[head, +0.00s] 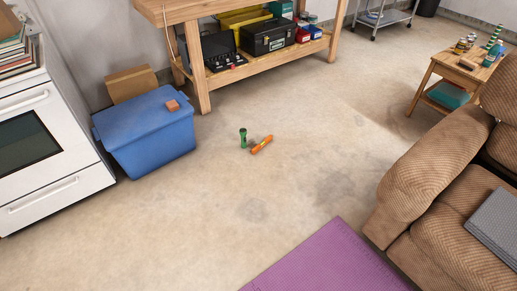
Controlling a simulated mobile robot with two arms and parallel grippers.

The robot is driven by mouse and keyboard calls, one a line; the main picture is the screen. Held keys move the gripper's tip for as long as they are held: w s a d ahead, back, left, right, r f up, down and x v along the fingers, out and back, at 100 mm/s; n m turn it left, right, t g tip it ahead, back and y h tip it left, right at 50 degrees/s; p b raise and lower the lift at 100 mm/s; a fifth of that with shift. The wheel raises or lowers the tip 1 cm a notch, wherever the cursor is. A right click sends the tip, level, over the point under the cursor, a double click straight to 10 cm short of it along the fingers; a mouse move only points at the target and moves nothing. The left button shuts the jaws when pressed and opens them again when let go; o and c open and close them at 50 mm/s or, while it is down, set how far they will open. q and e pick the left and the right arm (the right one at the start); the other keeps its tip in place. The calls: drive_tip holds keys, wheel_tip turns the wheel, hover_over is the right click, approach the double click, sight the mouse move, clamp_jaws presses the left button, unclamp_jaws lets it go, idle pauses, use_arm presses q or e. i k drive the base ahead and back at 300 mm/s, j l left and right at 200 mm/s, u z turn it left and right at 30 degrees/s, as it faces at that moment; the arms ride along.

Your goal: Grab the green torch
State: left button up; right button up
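The green torch (243,138) stands upright on the concrete floor, near the middle of the head view. An orange stick-like object, perhaps a level (262,145), lies tilted on the floor just to its right, very close to it; I cannot tell whether they touch. Neither of my grippers shows in this view.
A blue bin (150,135) with a small orange block (173,106) on its lid stands left, beside a white stove (45,140). A wooden workbench (203,95) is behind. A brown recliner (435,165) and a purple mat (325,262) lie right and front. Floor around the torch is open.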

sight(243, 131)
drive_tip(key=i+l+u, duration=0.15)
drive_tip(key=i, duration=0.15)
drive_tip(key=i+u, duration=0.15)
drive_tip(key=i, duration=0.2)
drive_tip(key=i+l+u, duration=0.2)
drive_tip(key=u, duration=0.3)
drive_tip(key=i+l+u, duration=0.3)
drive_tip(key=u, duration=0.15)
